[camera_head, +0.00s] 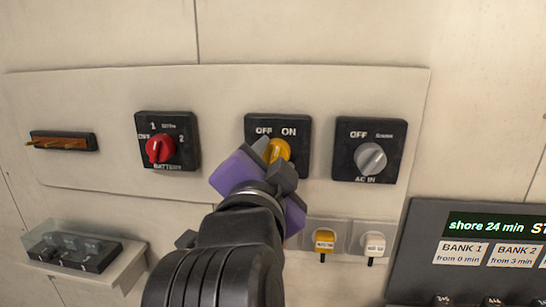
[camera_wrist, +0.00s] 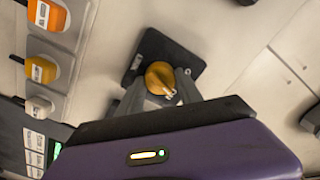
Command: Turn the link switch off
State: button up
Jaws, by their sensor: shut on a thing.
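The link switch is a yellow knob (camera_head: 280,149) on a black square plate (camera_head: 300,128), marked OFF at left and ON at right. The knob also shows in the wrist view (camera_wrist: 159,75), on its dark plate (camera_wrist: 180,50). My gripper (camera_head: 268,153) is at the knob, its two grey fingers on either side of it and shut on it. My gripper and arm hide the lower left of the plate in the head view. I cannot tell clearly which mark the knob points to.
The red battery switch (camera_head: 160,148) is to the left and the grey AC IN switch (camera_head: 370,159) close to the right. Below are yellow (camera_head: 324,243) and white (camera_head: 374,246) tagged pieces, a display panel (camera_head: 470,250) at lower right, and a clear-covered box (camera_head: 75,248) at lower left.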

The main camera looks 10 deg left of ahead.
jog(key=n+p, duration=0.2)
jog(key=n, duration=0.3)
jog(key=shift+n+p, duration=1)
jog(key=shift+n, duration=1.1)
jog(key=shift+f, duration=0.1)
jog(key=o, duration=1.4)
jog(key=shift+c, duration=0.2)
jog(key=s+b, duration=0.2)
jog(key=s, duration=0.6)
jog(key=shift+a, duration=0.15)
